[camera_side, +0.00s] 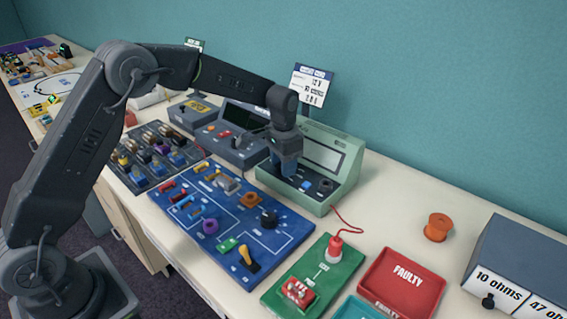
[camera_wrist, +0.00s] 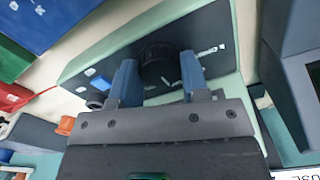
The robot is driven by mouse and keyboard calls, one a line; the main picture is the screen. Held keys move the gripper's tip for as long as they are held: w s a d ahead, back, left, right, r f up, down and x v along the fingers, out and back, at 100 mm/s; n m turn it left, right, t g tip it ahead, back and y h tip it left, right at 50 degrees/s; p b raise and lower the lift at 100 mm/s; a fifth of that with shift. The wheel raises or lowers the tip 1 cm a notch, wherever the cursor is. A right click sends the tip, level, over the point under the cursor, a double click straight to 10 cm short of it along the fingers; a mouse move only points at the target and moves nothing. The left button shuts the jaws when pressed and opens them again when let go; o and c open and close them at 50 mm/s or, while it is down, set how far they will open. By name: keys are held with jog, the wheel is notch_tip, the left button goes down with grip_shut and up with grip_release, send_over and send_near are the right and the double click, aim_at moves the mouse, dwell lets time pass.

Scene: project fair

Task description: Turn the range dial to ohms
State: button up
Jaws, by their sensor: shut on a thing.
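The meter (camera_side: 347,174) is a pale green bench case with a wide display and a dark sloped front panel. In the wrist view its dark panel (camera_wrist: 118,62) carries the round black range dial (camera_wrist: 157,62). My gripper (camera_wrist: 157,80) has its two blue fingers on either side of the dial, shut on it. In the side view my gripper (camera_side: 288,170) points down at the left part of the panel and hides the dial. White marks show beside the dial, but they are too small to read, so I cannot tell which range it points at.
A blue circuit board (camera_side: 232,215) with several parts lies in front of the meter. A red lead runs from the meter to a red-handled probe (camera_side: 335,247) on a green board (camera_side: 325,275). A red FAULTY tray (camera_side: 428,279), an orange spool (camera_side: 438,227) and a grey resistance box (camera_side: 520,255) stand to the right.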

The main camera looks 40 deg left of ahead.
jog(key=shift+n, duration=3.1)
jog(key=o, duration=0.9)
jog(key=shift+o, duration=0.2)
notch_tip(320, 180, up, 14)
jog(key=shift+f, duration=0.1)
